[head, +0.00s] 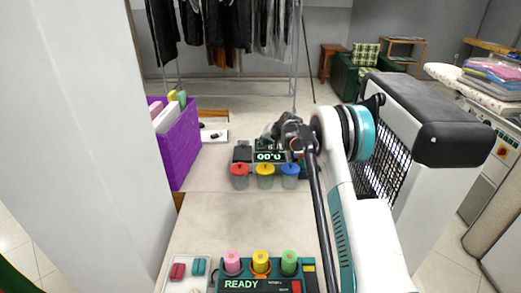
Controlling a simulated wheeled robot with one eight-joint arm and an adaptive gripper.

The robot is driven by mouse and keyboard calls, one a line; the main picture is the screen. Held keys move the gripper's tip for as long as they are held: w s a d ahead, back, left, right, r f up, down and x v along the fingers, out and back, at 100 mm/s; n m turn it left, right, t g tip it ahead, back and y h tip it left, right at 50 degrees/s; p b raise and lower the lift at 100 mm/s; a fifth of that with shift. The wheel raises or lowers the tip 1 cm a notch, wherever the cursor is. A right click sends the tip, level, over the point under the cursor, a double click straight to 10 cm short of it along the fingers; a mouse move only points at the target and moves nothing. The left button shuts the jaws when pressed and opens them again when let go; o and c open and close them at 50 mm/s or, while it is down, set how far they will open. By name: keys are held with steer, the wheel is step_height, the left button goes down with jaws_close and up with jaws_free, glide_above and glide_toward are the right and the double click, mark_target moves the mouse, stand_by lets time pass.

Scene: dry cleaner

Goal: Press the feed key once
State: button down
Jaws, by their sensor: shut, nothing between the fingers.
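A dark green machine (266,284) with a lit READY display stands at the near edge of the counter and is cut off by the picture's bottom. Pink, yellow and green spools stand on it, and a small red patch shows at its right front. A second dark device (242,154) with a lit number display stands farther back. I cannot make out which part is the feed key. My gripper (283,132) is shut and empty, at the far device in the picture. Its fingertips are partly hidden, and I cannot tell whether they touch anything.
Jars with red (240,171), yellow (265,170) and blue (290,170) lids stand before the far device. A purple bin (181,148) is at left. A tray (187,287) with red and teal pieces is at near left. The counter's middle (245,220) is clear.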

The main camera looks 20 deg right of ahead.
steer(key=shift+r, duration=0.1)
stand_by(0.3)
steer(key=shift+r+p, duration=0.35)
steer(key=shift+r, duration=0.3)
steer(key=shift+r+p, duration=1.15)
steer(key=shift+r, duration=1.35)
